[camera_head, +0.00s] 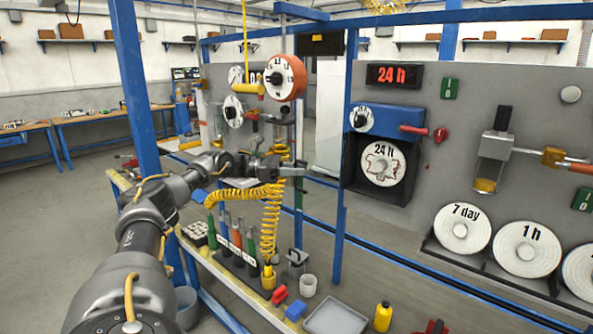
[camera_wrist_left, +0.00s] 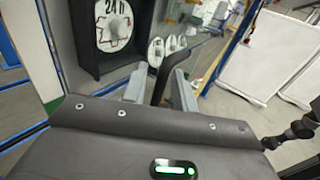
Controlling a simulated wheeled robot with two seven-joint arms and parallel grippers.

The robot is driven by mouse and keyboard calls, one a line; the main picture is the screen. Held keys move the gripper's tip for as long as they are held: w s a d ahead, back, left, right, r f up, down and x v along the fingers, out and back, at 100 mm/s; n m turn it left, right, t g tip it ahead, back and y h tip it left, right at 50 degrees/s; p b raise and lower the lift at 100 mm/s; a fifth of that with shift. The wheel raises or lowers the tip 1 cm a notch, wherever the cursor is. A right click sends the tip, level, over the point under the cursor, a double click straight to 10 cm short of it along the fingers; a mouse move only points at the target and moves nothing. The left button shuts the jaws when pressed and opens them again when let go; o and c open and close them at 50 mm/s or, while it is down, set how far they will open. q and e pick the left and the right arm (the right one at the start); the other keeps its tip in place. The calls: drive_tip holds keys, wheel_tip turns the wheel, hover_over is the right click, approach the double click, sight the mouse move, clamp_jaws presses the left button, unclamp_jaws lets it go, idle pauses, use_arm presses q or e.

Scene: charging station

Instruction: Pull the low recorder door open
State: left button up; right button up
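The low recorder (camera_head: 410,182) is a black box under a blue unit, with a "24 h" chart dial (camera_head: 381,163). The dial also shows in the left wrist view (camera_wrist_left: 114,22). A pale upright panel (camera_head: 328,125), which looks like its door, stands at the box's left side; I cannot tell its exact angle. My left gripper (camera_head: 300,171) is left of the box, near the panel's lower edge. In the left wrist view a dark curved handle (camera_wrist_left: 161,76) lies between its two grey fingers, which look apart with narrow gaps. My right gripper is out of view.
Blue posts (camera_head: 339,235) and rails stand beside the recorder. A red-knobbed lever (camera_head: 439,135) sticks out above it. A yellow coiled hose (camera_head: 268,215) hangs under my left wrist. Below are a bench with tools, a grey tray (camera_head: 335,318) and a yellow bottle (camera_head: 383,317).

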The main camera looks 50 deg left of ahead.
use_arm(q)
drive_tip(key=shift+s+a, duration=0.1)
drive_tip(key=v, duration=1)
drive_tip(key=shift+s+a, duration=0.2)
drive_tip(key=shift+a, duration=0.05)
